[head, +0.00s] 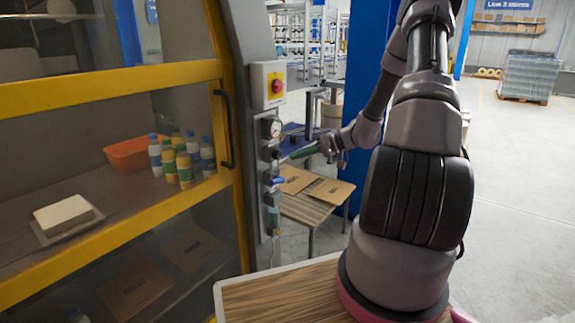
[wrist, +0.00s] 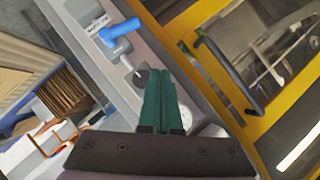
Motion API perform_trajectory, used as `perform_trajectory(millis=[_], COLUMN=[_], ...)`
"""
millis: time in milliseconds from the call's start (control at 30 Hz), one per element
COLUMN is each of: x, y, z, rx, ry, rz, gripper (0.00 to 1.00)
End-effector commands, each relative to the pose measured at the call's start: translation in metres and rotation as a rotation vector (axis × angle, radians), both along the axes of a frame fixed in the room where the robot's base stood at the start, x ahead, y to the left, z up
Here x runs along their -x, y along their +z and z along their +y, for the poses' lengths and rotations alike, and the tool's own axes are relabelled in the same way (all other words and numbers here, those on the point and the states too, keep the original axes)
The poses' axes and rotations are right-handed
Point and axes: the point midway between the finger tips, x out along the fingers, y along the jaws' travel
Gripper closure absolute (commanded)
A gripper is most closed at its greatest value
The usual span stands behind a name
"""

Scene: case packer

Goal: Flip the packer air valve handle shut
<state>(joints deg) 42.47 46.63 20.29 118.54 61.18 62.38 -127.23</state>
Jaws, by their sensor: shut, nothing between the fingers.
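The packer air valve has a blue handle (head: 277,181), low on the grey air panel on the machine's post. In the wrist view the blue handle (wrist: 119,31) sticks out to one side of a grey fitting near the top left. My gripper (head: 292,156) is beside the panel, a little above the handle in the head view. In the wrist view its green fingers (wrist: 160,74) are shut together and empty. The tips appear close to a dark round knob (wrist: 140,77), apart from the blue handle. I cannot tell whether they touch the knob.
A pressure gauge (head: 272,127) and a red rotary switch on a yellow plate (head: 275,86) sit above the valve. A black door handle (head: 224,128) is on the yellow-framed guard to the left. A table with cardboard (head: 318,207) stands behind.

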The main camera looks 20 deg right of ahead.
Motion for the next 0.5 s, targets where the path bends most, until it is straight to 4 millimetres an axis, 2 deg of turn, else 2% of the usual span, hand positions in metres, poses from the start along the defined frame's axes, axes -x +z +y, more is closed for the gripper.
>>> perform_trajectory(millis=[33,200,500], x=[0.005,0.02,0.026], y=[0.006,0.018,0.023], z=[-0.008,-0.021,-0.026], rx=[0.003,0.002,-0.001], ry=[-0.003,-0.001,0.001], rz=[-0.001,-0.002,0.0], gripper=[1.0,1.0,1.0])
